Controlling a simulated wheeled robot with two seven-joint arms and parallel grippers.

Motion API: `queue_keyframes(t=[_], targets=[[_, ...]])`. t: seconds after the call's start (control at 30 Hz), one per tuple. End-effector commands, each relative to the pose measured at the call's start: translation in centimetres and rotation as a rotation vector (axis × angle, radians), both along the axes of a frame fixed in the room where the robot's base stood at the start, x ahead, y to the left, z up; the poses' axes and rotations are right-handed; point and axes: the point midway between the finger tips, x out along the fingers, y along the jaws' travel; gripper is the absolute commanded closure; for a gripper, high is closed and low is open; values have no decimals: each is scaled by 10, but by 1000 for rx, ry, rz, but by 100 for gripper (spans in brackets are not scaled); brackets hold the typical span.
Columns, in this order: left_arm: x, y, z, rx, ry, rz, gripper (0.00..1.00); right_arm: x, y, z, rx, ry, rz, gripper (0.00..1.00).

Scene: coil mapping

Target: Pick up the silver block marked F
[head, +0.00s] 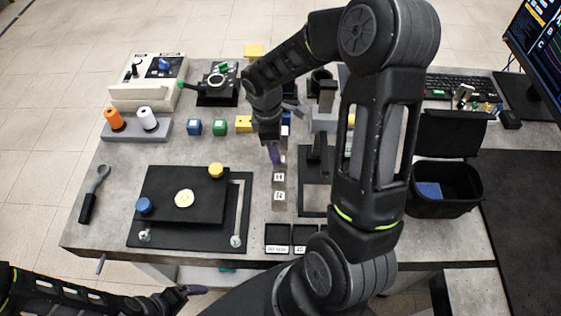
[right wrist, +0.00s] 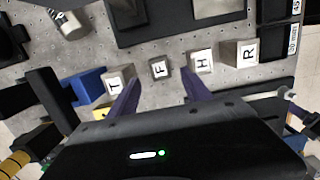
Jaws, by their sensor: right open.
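The silver block marked F (right wrist: 159,69) stands in a row of lettered blocks in the right wrist view, between the T block (right wrist: 116,79) and the H block (right wrist: 202,61). My right gripper (right wrist: 159,86) is open, its purple fingers on either side of the F block's place in the picture; whether they reach down around it I cannot tell. In the head view my right gripper (head: 276,154) hides most of the F block, with the H block (head: 278,178) just in front. My left gripper (head: 192,290) is low at the left, off the table's front edge; its jaw opening is unclear.
The R block (right wrist: 240,54) stands beside the H block. A blue block (right wrist: 84,86) lies left of the T block. Small black labelled trays (head: 278,236) sit at the front edge. A black plate (head: 183,196) lies to the left, a black bin (head: 449,204) to the right.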

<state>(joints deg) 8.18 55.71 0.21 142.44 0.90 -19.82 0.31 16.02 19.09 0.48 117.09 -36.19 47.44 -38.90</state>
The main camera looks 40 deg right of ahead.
Motion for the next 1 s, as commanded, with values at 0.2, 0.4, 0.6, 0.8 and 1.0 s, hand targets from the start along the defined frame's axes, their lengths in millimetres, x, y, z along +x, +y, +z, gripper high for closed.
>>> queue_keyframes(t=[0.2, 0.4, 0.6, 0.8, 1.0], targets=[[0, -1, -10, -2, -3, 0, 0, -2, -2, -14, 1, 1, -1, 43], [2, -3, -32, -7, -11, -3, 0, -6, -5, -45, 1, 2, 0, 43], [3, -3, -35, -10, -16, -3, 0, -7, -7, -52, 0, 0, 1, 43], [3, -3, -34, -10, -15, -3, 0, -7, -7, -51, 0, 0, 0, 43], [3, -3, -34, -10, -15, -3, 0, -7, -7, -51, 0, 0, 0, 43]])
